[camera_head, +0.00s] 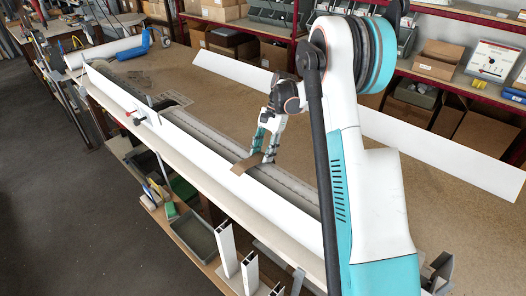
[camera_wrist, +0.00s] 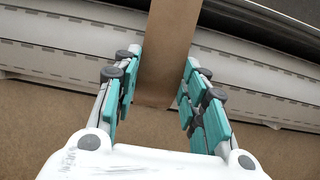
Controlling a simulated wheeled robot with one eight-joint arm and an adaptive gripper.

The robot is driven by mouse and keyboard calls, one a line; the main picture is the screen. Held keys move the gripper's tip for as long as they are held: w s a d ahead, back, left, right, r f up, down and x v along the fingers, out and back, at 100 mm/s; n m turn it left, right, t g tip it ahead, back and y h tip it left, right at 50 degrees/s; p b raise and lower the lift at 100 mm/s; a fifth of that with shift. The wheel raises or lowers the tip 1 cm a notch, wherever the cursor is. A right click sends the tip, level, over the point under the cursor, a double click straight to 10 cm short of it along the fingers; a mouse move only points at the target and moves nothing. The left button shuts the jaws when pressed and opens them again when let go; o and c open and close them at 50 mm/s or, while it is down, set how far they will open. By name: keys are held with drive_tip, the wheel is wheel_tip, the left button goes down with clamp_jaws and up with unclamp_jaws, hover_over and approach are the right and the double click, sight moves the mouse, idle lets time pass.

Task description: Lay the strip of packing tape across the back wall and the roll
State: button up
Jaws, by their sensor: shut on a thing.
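My gripper (camera_head: 262,152) is shut on a strip of brown packing tape (camera_head: 246,164) above the long box on the bench. In the wrist view the tape (camera_wrist: 168,45) runs from between my gripper's fingers (camera_wrist: 158,82) up past the top edge, over the slatted roll (camera_wrist: 65,50). In the head view the grey roll (camera_head: 216,143) lies lengthwise behind the box's white front wall (camera_head: 190,150). The tape's free end points toward this front wall. I cannot tell whether the tape touches the roll, and the back wall is not clearly distinguishable.
A long white panel (camera_head: 430,137) lies farther back on the brown bench (camera_head: 210,88). A small red-and-black clamp (camera_head: 136,117) sits on the front wall. A blue roll-shaped tool (camera_head: 134,50) lies at the far left end. White upright profiles (camera_head: 226,245) stand below the front edge. Shelves with boxes line the back.

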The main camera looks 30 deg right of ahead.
drive_tip(key=shift+f, duration=0.15)
drive_tip(key=o, duration=0.8)
drive_tip(key=v, duration=1.2)
